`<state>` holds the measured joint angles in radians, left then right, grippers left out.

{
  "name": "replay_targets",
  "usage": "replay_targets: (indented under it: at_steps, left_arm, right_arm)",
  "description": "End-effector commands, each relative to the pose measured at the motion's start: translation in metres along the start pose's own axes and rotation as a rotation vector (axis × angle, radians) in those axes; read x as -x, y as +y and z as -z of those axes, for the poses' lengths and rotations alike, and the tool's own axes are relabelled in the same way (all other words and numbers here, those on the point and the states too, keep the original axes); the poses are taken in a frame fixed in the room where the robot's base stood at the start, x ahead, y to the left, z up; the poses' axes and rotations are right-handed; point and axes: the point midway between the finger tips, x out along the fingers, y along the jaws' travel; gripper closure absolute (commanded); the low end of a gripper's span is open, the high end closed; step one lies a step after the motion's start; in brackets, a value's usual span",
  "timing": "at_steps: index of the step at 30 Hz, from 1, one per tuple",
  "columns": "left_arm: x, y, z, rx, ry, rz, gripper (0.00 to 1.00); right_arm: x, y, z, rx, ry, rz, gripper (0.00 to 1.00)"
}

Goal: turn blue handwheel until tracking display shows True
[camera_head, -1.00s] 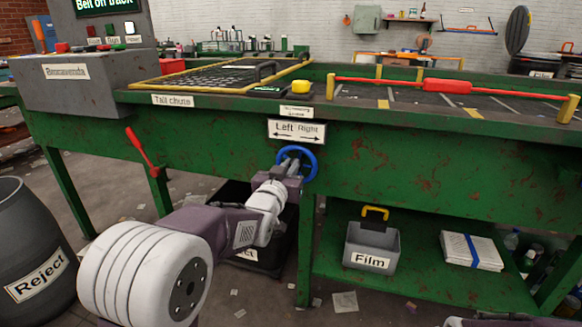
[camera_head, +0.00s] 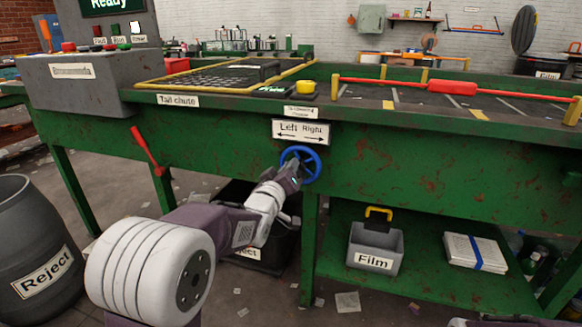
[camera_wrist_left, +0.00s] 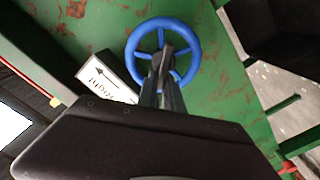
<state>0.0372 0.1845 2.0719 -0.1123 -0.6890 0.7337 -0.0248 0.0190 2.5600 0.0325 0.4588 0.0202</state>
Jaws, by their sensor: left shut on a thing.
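The blue handwheel (camera_head: 301,165) is on the green front panel of the belt frame, under the Left/Right arrow sign (camera_head: 300,131). My left gripper (camera_head: 292,169) reaches it from below and is shut on it. In the left wrist view, the handwheel (camera_wrist_left: 188,43) faces me and the left gripper's fingers (camera_wrist_left: 165,57) are at its hub and lower spokes. A small dark display with green text (camera_head: 272,90) sits on the top edge beside a yellow button (camera_head: 305,87); its text is too small to read. My right gripper is out of view.
The upper left screen (camera_head: 109,4) reads "Ready". A red lever (camera_head: 147,152) hangs on the frame's left side. A Reject bin (camera_head: 36,245) stands at left. A Film box (camera_head: 375,248) and papers (camera_head: 474,252) are on the lower shelf.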

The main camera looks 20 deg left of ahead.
Motion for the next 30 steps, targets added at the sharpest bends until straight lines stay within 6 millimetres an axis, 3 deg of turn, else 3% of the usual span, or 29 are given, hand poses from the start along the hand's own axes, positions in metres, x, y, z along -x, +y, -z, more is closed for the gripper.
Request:
replay_targets:
  at_steps: [19, 21, 22, 30]
  left_arm:
    - [0.0001, -0.0019, -0.0009, 0.052, -0.002, 0.002, 1.0]
    - [0.0001, -0.0018, -0.0008, 0.052, -0.002, 0.001, 0.72]
    - [0.0001, -0.0018, -0.0008, 0.052, -0.002, 0.001, 0.67]
    - [0.0002, -0.0014, -0.0003, 0.051, -0.001, 0.001, 0.67]
  right_arm:
    - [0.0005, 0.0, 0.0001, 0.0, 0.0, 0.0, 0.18]
    - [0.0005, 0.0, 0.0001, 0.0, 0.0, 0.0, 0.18]
    - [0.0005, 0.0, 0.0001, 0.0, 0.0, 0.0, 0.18]
    - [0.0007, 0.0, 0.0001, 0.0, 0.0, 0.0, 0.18]
